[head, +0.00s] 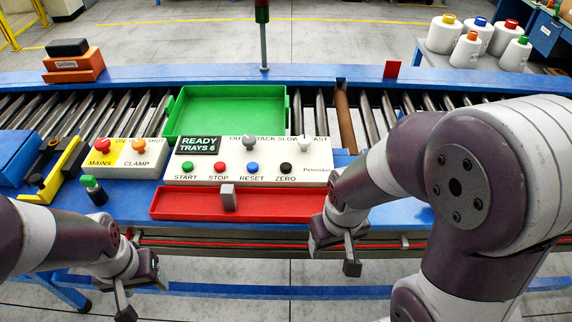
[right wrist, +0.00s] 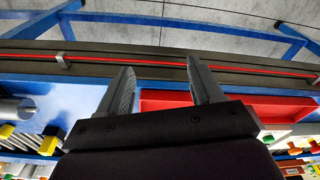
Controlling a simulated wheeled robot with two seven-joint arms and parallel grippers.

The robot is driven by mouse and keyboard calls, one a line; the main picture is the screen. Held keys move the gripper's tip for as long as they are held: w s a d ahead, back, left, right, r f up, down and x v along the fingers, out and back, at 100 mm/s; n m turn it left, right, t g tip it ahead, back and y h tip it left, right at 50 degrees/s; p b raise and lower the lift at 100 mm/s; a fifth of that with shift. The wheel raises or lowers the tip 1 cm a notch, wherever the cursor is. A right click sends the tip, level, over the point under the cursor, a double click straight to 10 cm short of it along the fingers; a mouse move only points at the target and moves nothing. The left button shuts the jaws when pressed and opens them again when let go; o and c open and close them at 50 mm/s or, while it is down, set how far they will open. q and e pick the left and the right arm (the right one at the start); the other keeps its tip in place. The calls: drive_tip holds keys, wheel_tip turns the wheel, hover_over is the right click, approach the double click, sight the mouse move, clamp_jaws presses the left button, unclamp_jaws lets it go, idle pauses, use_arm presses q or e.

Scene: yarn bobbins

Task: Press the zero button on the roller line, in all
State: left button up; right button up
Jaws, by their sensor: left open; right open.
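The ZERO button (head: 286,168) is a small black knob at the right end of the lower row on the white control panel (head: 318,178). Green START (head: 187,167), red STOP (head: 220,168) and blue RESET (head: 252,168) knobs sit left of it. The display (head: 199,144) reads "READY TRAYS 6". My right gripper (head: 335,257) is open and empty in front of the table edge, lower right of the ZERO button and apart from it. Its open fingers show in the right wrist view (right wrist: 160,75). My left gripper (head: 142,297) is open and empty at the lower left.
A red tray (head: 175,204) with a grey block (head: 228,197) lies before the panel. A green tray (head: 272,112) sits on the rollers behind. White bobbins (head: 444,36) are far right.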

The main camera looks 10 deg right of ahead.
clamp_jaws()
idle(1.5)
